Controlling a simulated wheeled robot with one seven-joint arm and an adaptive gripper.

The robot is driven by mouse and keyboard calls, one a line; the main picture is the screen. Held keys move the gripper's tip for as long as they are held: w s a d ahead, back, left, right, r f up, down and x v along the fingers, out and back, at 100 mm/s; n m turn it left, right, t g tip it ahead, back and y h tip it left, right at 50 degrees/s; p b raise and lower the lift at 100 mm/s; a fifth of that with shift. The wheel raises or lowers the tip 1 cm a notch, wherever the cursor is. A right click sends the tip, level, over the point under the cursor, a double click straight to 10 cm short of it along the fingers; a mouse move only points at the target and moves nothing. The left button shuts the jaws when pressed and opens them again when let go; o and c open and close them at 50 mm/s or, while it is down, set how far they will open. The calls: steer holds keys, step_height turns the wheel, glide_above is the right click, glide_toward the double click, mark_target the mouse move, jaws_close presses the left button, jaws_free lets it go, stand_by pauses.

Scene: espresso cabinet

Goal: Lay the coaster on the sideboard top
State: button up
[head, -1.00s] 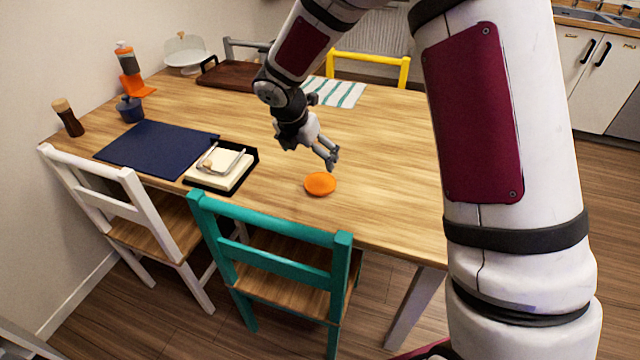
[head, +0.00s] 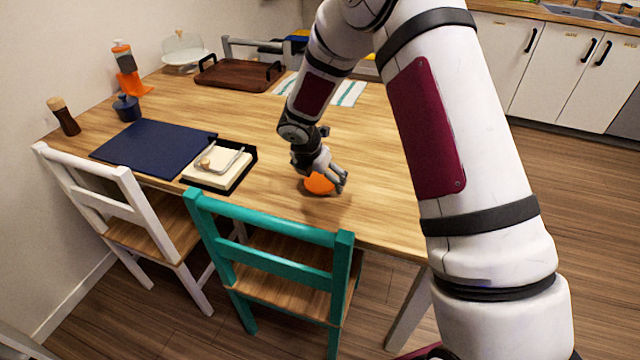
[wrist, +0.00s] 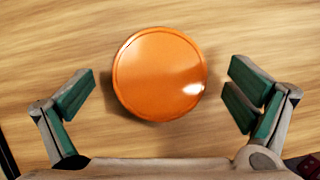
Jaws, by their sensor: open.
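The coaster (head: 318,183) is a round orange disc lying flat on the wooden dining table (head: 270,212) near its front edge. In the wrist view the coaster (wrist: 160,74) sits between my spread fingers, with a gap on each side. My gripper (head: 340,180) is just above the coaster and partly hides it in the head view. My gripper (wrist: 165,98) is open and empty. I cannot make out a sideboard in these frames.
A black napkin tray (head: 245,172) and a navy mat (head: 155,146) lie to the left. A teal chair (head: 270,235) and a white chair (head: 95,195) stand at the front edge. A brown tray (head: 238,76) lies farther back.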

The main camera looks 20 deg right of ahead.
steer(key=shift+f, duration=0.1)
steer(key=shift+c, duration=0.6)
steer(key=c, duration=1.3)
